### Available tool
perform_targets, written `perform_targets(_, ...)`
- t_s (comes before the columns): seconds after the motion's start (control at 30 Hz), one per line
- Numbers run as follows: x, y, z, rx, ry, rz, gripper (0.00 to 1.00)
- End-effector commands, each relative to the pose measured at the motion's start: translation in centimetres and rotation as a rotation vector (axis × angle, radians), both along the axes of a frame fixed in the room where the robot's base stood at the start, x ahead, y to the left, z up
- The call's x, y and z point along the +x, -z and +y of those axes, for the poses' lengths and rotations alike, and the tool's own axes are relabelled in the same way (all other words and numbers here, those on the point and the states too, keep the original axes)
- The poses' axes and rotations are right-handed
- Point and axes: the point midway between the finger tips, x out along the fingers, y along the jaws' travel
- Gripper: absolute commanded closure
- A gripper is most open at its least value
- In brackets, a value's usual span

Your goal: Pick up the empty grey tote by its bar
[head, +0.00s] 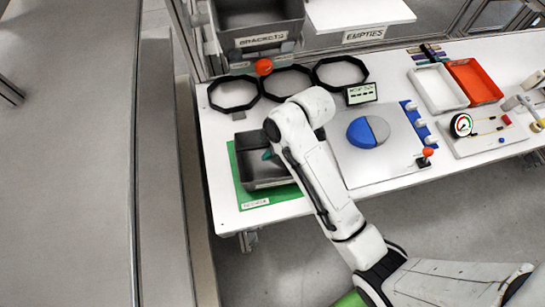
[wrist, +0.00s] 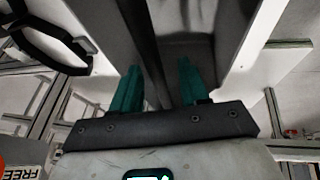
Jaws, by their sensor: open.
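The grey tote (head: 250,181) sits on a green mat (head: 285,192) at the left front of the white table. Its visible interior looks empty, though my arm hides part of it. My gripper (head: 268,155) is at the tote, with one teal fingertip showing over its inside. In the wrist view my gripper (wrist: 157,82) is open, its two teal fingers apart. A grey strip (wrist: 140,38) of the tote runs between them, and the tote's inside shows beyond. I cannot tell whether this strip is the bar or whether the fingers touch it.
A grey bin labelled BRACKETS (head: 258,22) and a white shelf labelled EMPTIES (head: 360,12) stand behind. Several black rings (head: 232,93) and a red ball (head: 264,67) are near the back. A board with a blue and grey disc (head: 361,134) is right of my arm.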

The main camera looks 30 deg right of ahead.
Motion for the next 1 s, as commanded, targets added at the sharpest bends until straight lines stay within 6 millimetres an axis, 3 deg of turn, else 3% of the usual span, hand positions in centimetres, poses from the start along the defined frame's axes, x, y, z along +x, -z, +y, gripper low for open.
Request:
perform_targets(0.6,-0.01,0.47,-0.01,0.000,0.000,0.000,0.56)
perform_targets(1.0,-0.01,0.46,0.00,0.000,0.000,0.000,0.93)
